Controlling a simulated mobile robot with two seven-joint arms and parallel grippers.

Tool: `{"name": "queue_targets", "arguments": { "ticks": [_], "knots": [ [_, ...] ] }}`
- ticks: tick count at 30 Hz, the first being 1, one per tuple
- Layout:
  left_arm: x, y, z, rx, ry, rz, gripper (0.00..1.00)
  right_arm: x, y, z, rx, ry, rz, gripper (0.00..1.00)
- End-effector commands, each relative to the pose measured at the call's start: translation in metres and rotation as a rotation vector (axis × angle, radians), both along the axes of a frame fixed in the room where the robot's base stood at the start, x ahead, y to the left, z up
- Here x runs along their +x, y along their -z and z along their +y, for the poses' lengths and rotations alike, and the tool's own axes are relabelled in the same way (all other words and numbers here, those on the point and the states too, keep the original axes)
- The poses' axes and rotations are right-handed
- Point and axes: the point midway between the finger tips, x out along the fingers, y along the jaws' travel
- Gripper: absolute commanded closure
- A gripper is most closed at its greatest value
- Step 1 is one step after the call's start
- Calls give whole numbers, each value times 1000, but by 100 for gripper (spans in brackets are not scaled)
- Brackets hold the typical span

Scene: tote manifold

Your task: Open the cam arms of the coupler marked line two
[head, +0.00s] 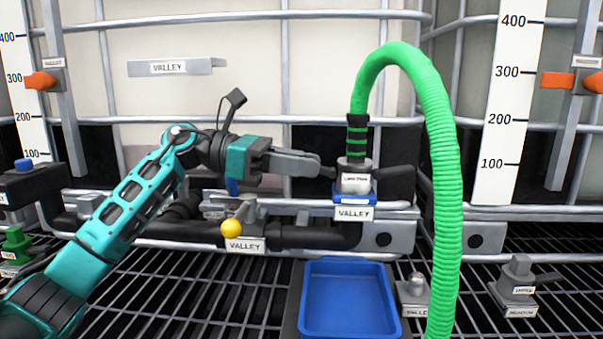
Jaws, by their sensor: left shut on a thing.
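The coupler (354,180) is a grey metal fitting with a small label, too small to read surely, at the lower end of the green hose (437,150). It sits upright on a blue collar above a plate marked VALLEY (354,213). Its right cam arm (396,177) is dark and sticks out sideways to the right. Its left cam arm (328,172) is dark and partly hidden by my fingers. My left gripper (318,165) reaches in from the left, its fingers shut on the left cam arm. My right gripper is not in view.
A blue tray (345,300) stands below the coupler. The green hose arches down at the right. Grey fittings (515,283) stand on the grating at the right.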

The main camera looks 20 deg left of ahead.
Motion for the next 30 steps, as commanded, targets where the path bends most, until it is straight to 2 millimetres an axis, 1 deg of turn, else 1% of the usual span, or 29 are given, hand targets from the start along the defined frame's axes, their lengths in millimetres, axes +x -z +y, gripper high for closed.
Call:
{"name": "queue_targets", "arguments": {
  "ticks": [14,15,21,22,30],
  "knots": [
    [0,-1,0,-13,1,-5,100,2,-5,4,11,0,-8,57],
    [0,-1,0,-13,1,-5,75,2,-4,4,11,0,-8,57],
    [0,0,0,-12,1,-4,56,2,-2,4,10,0,-6,57],
    [0,0,0,-11,1,-4,53,2,-2,4,9,0,-5,57],
    [0,0,1,-11,0,-3,53,1,0,3,5,-3,0,57]
  ]
}}
